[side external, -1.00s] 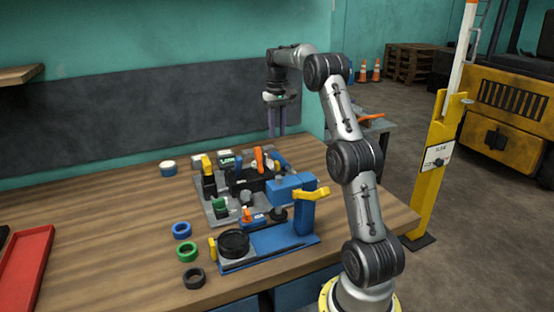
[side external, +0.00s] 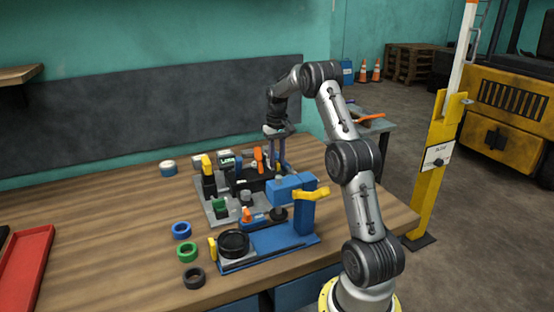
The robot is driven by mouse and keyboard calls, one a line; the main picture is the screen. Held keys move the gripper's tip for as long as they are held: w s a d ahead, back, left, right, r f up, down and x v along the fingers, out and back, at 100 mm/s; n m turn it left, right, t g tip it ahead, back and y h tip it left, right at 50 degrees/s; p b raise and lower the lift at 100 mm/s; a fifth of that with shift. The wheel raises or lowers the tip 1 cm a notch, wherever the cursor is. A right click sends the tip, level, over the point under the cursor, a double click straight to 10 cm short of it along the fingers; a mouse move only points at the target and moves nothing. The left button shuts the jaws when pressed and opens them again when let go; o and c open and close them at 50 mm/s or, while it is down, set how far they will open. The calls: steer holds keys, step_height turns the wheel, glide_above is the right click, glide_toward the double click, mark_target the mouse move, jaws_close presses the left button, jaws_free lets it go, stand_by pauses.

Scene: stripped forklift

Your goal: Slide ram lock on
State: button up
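A blue press (side external: 305,215) with a yellow lever (side external: 311,193) on its upright stands at the front right of the bench. Its blue head (side external: 285,190) reaches left, and a black round cup (side external: 234,243) sits on the left of its base. A small yellow piece (side external: 212,249) stands beside the cup. I cannot tell which part is the ram lock. My gripper (side external: 279,166) points down behind the press head, over the back right of the grey fixture plate. Its two long fingers look apart, with nothing seen between them; the tips are partly hidden.
The grey plate (side external: 217,217) carries several fixtures, among them a yellow-topped clamp (side external: 207,166) and an orange lever (side external: 258,155). Blue (side external: 182,230), green (side external: 187,252) and black (side external: 194,278) rings lie left of the press. A red tray (side external: 25,265) is at far left. The left-middle bench is clear.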

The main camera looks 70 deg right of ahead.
jaws_close()
steer(key=shift+r, duration=0.1)
stand_by(1.2)
